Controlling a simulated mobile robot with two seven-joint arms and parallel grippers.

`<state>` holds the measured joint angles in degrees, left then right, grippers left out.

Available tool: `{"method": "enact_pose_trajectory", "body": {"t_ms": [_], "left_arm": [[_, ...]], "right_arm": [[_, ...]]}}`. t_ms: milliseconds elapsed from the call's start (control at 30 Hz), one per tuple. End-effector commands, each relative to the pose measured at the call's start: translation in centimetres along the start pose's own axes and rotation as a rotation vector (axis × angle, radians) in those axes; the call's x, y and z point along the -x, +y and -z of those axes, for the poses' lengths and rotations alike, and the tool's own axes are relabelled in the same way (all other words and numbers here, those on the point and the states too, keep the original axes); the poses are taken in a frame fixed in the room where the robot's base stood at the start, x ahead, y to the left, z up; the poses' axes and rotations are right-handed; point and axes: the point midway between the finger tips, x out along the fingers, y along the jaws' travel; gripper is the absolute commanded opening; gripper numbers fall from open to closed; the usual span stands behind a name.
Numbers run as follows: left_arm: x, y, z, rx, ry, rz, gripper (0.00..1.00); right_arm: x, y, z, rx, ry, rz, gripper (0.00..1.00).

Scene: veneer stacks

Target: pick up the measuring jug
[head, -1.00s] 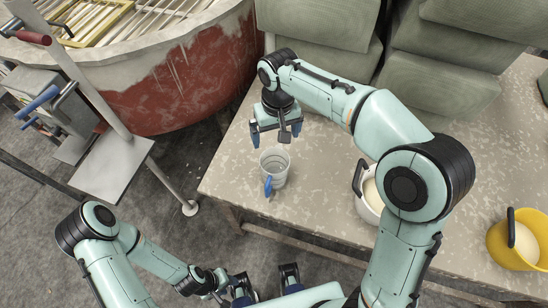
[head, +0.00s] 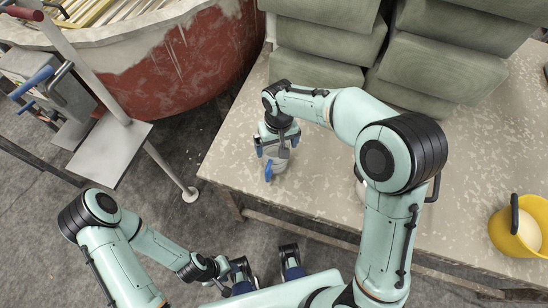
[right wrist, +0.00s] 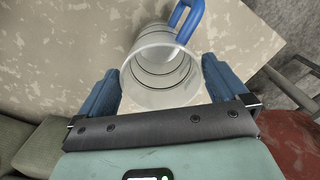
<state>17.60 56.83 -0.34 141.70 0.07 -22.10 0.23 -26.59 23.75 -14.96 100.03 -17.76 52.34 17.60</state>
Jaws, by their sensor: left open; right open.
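The measuring jug (head: 280,167) is a clear, pale cup with a blue handle. It stands on the speckled table near the left front edge, partly hidden under my right gripper in the head view. In the right wrist view the jug (right wrist: 158,72) lies open-mouthed between the two blue fingers, its handle pointing up and right. My right gripper (head: 275,146) is open, with its fingers on either side of the jug's rim; I cannot tell whether they touch it. My left gripper (head: 266,268) is open and empty, low in front of the table.
A yellow bucket (head: 518,236) with pale contents stands at the right of the table (head: 320,205). A white pot (head: 361,192) is mostly hidden behind my right arm. Grey-green stacks (head: 325,40) fill the back. A red tub (head: 190,75) and a metal stand (head: 112,150) are left.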

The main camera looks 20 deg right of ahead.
Motion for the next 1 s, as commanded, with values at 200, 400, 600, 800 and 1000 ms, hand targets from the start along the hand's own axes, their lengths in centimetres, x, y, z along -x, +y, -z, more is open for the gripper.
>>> {"method": "enact_pose_trajectory", "body": {"t_ms": [200,400,600,800,1000], "left_arm": [[0.0,0.0,0.0,0.000,0.000,0.000,0.43],[0.0,0.0,0.0,0.000,0.000,0.000,0.43],[0.0,0.0,0.0,0.000,0.000,0.000,0.43],[0.0,0.0,0.0,0.000,0.000,0.000,0.43],[0.4,0.1,0.0,0.000,0.001,0.000,0.43]], "right_arm": [[-0.5,0.0,0.0,-0.001,0.002,0.001,1.00],[-0.4,0.0,0.0,0.000,0.002,0.001,0.61],[-0.4,0.0,0.1,0.000,0.002,0.001,0.45],[0.1,0.0,0.1,0.000,0.004,0.001,0.45],[2.5,-0.1,0.1,0.000,0.007,0.002,0.45]]}}
